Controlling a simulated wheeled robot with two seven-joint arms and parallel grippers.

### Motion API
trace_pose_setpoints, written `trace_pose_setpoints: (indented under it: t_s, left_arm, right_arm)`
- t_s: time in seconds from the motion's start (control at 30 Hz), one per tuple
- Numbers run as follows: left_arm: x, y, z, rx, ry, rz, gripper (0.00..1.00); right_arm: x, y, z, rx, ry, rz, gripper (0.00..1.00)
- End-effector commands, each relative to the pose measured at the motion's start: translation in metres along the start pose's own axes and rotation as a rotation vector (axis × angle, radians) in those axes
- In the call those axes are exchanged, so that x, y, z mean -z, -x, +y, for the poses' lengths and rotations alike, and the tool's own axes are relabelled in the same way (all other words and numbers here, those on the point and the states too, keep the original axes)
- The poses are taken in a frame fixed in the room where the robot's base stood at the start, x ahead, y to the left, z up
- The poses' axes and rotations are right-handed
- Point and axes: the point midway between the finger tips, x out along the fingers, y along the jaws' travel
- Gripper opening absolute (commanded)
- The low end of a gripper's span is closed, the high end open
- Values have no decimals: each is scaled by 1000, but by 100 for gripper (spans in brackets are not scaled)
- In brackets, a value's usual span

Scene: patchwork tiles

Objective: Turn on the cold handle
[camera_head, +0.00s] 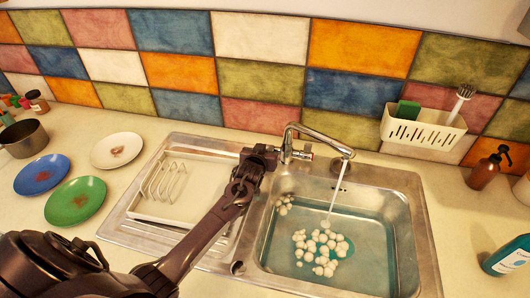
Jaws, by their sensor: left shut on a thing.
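A chrome tap (322,136) stands at the back of the steel sink, its spout reaching right over the basin. A stream of water (336,188) runs from the spout. My left gripper (270,151) is at the left side of the tap body, shut on the tap handle there. The gripper hides most of that handle, so its angle and any colour mark on it cannot be told. A small red mark shows on the tap's right part, beside the gripper. My right gripper is not in view.
The sink (425,235) holds bluish water with white foam. A dish rack (165,212) is on the drainboard at left. Blue (42,174), green (75,201) and white (117,150) plates lie further left. A white caddy (425,133) and soap bottle (487,169) are at right.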

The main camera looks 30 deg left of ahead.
Motion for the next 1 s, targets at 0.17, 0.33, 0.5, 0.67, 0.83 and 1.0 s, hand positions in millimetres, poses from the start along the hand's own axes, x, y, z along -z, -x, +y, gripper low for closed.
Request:
trace_pose_setpoints:
  t_s: [0.17, 0.33, 0.5, 0.67, 0.83, 1.0]
  left_arm:
    - [-3, 0, 0, 0, 1, 38, 1]
    - [-2, 1, 0, 1, 0, 47, 1]
    - [-2, 1, 0, 1, 0, 47, 1]
    - [-2, 1, 0, 1, 1, 47, 29]
    - [-2, 1, 0, 0, 1, 46, 45]
    - [-2, 1, 0, 0, 0, 46, 45]
  right_arm:
    - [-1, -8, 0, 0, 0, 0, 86]
    - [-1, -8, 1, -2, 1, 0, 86]
    - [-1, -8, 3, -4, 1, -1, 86]
    - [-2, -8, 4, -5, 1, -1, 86]
    - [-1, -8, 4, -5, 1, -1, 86]
    - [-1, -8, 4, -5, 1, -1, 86]
